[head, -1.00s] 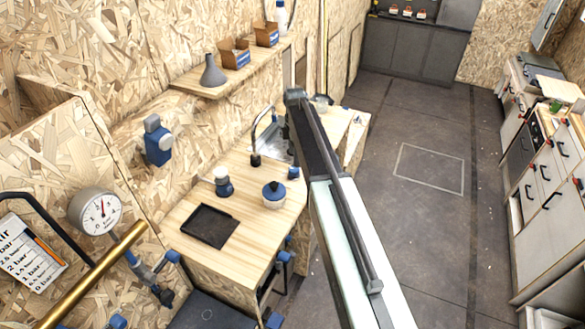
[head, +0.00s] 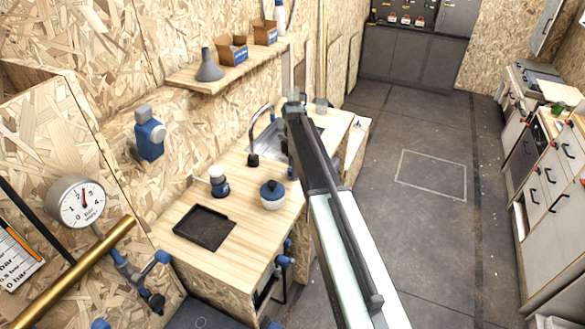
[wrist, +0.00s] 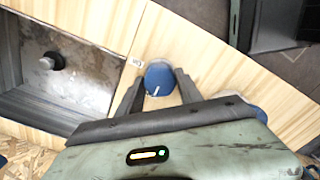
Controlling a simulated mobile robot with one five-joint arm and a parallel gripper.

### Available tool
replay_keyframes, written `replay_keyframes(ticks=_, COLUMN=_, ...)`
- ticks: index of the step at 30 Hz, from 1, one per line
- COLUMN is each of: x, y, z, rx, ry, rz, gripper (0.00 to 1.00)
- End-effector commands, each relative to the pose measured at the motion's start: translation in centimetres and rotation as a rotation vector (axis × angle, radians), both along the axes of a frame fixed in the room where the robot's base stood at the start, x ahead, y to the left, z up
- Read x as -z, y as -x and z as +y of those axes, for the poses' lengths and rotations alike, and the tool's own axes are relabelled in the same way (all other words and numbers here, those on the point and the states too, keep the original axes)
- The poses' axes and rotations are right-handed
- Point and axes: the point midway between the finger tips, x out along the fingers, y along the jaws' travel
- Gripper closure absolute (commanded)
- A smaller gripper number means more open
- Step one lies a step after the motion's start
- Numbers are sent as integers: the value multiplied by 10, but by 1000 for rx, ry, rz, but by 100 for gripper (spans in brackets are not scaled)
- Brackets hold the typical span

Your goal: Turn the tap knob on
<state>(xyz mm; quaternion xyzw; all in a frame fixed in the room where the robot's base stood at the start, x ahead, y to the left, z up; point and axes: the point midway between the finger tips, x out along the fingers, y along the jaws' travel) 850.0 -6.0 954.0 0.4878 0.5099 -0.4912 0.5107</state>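In the wrist view the round blue tap knob (wrist: 159,78), with a white mark on its face, sits on the wooden counter beside the sink (wrist: 60,75). My gripper (wrist: 158,80) has its dark fingers apart, one on each side of the knob. Whether they touch it I cannot tell. In the head view the curved tap (head: 256,128) stands at the sink. A small blue part near the counter edge is mostly covered by my arm. My gripper's fingers are hidden in that view.
A gauge (head: 77,201) and brass pipe (head: 75,275) are at the left. The floor on the right is open.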

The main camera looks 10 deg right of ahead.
Motion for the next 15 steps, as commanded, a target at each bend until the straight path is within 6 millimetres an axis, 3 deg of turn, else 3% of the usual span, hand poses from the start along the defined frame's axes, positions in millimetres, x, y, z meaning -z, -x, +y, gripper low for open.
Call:
replay_keyframes(ticks=8, x=0, y=-2, z=1, rx=31, ry=-6, rz=-6, gripper=98)
replay_keyframes(ticks=15, x=0, y=-3, z=1, rx=169, ry=-6, rz=-7, gripper=98)
